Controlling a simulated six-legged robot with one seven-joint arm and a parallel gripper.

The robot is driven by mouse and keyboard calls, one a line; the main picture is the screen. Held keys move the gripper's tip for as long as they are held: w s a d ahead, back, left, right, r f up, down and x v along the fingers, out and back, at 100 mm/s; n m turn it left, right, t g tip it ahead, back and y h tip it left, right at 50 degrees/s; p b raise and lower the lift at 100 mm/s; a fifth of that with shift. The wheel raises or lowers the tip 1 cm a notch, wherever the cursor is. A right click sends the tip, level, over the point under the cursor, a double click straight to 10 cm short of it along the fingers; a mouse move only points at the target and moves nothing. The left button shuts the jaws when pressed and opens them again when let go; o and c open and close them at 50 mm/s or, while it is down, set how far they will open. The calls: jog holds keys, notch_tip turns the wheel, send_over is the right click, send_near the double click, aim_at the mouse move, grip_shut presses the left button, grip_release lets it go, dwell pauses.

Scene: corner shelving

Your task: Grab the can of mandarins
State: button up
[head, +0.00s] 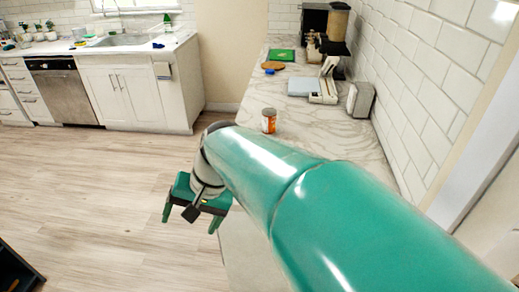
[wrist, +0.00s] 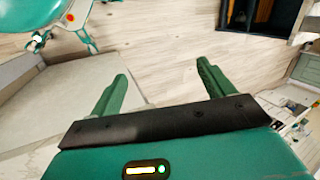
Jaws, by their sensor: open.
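The can of mandarins (head: 268,121) is a small can with a metal top and an orange and white label. It stands upright on the marble counter (head: 290,145), near the left edge, just beyond my arm in the head view. My gripper (head: 190,216) is left of the counter, over the floor, nearer to me than the can and apart from it. Its fingers point downward. In the wrist view, my gripper (wrist: 162,72) has its two green fingers spread with nothing between them. The can is not visible in the wrist view.
Farther along the counter are a white scale-like appliance (head: 323,86), a grey toaster-like box (head: 360,99), a green board (head: 281,55) and a coffee machine (head: 325,25). A tiled wall (head: 430,80) bounds the right. The wooden floor (head: 90,190) at left is open.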

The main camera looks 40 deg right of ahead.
jog(key=w+d+f+m+t+y, duration=0.1)
jog(key=w+d+m+t+y, duration=0.2)
jog(key=d+m, duration=0.5)
jog(key=w+d+f+m+t+y, duration=0.2)
jog(key=w+d+m+t, duration=0.4)
jog(key=d, duration=0.5)
jog(key=s+d+f+m+t+h, duration=0.1)
jog(key=s+d+m+t+h, duration=0.1)
jog(key=d+m, duration=0.2)
jog(key=s+d+f+m+t+h, duration=0.1)
jog(key=s+d+m+t+h, duration=0.1)
jog(key=d, duration=0.8)
jog(key=s+d+f+m+t+h, duration=0.1)
jog(key=s+d+f+m, duration=0.1)
jog(key=d+m, duration=0.3)
jog(key=shift+d+m+t+h, duration=0.3)
jog(key=shift+d+t+h, duration=0.1)
jog(key=shift+d, duration=0.55)
jog(key=w, duration=0.4)
jog(key=w+a, duration=0.1)
jog(key=w, duration=0.4)
jog(key=w+a, duration=0.1)
jog(key=w, duration=0.3)
jog(key=shift+w+a, duration=0.1)
jog(key=shift+w, duration=0.1)
jog(key=shift+r, duration=0.1)
jog(key=c, duration=1.3)
